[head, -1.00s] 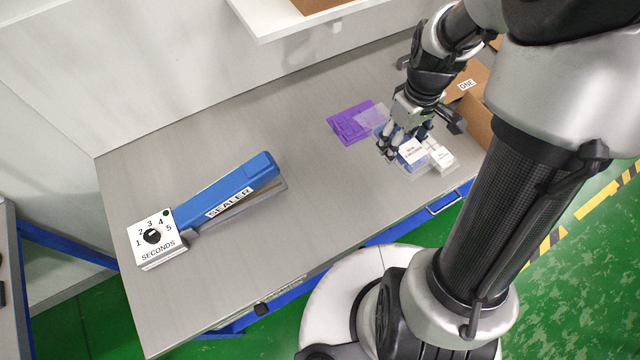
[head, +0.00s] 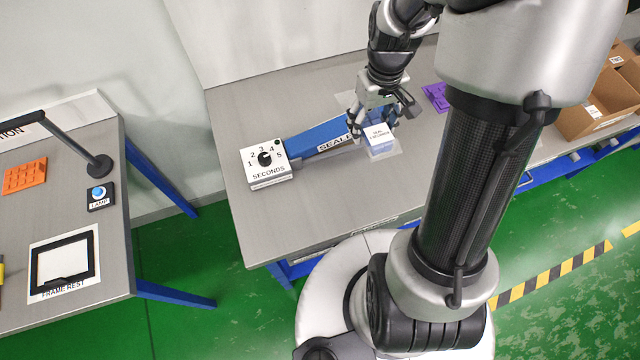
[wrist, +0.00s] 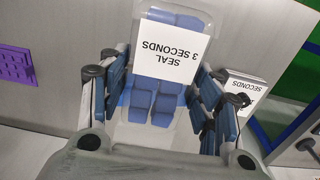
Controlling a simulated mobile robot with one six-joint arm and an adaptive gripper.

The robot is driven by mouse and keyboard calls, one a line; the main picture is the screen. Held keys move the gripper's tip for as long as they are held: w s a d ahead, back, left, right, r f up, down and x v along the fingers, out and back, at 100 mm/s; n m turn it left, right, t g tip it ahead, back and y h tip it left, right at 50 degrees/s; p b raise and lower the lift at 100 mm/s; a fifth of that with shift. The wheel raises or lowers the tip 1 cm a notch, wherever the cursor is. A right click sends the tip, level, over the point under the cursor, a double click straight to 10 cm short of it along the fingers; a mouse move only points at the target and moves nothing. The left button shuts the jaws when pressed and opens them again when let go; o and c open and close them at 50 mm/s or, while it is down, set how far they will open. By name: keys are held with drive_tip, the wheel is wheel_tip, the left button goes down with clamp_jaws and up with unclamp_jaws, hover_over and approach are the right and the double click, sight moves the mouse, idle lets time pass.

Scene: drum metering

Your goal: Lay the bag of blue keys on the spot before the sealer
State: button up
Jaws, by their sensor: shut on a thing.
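The bag of blue keys (head: 383,150) is clear plastic with a white label reading SEAL 3 SECONDS. It also fills the middle of the wrist view (wrist: 165,100), with blue key blocks showing through. My gripper (head: 372,122) is shut on the bag, with fingers on both sides of it in the wrist view (wrist: 160,85). The sealer (head: 318,138) has a long blue arm and a white SECONDS dial box (head: 265,164). The bag is at the right end of the sealer arm, partly covering it from view. I cannot tell whether the bag touches the table.
A purple key piece (head: 436,96) lies on the grey table (head: 300,215) to the right of my gripper. Open cardboard boxes (head: 592,110) stand at far right. A separate left table (head: 110,260) holds a lamp, an orange piece and a frame rest. The sealer table's front left is bare.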

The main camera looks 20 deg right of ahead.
sight(357, 174)
drive_tip(key=shift+a+f, duration=0.55)
drive_tip(key=shift+f, duration=0.05)
drive_tip(key=f+b, duration=0.2)
drive_tip(key=f, duration=0.7)
drive_tip(key=f+b, duration=0.3)
drive_tip(key=f, duration=0.7)
drive_tip(key=shift+w+d, duration=0.1)
drive_tip(key=shift+d, duration=0.1)
drive_tip(key=shift+f, duration=0.1)
drive_tip(key=o, duration=1.2)
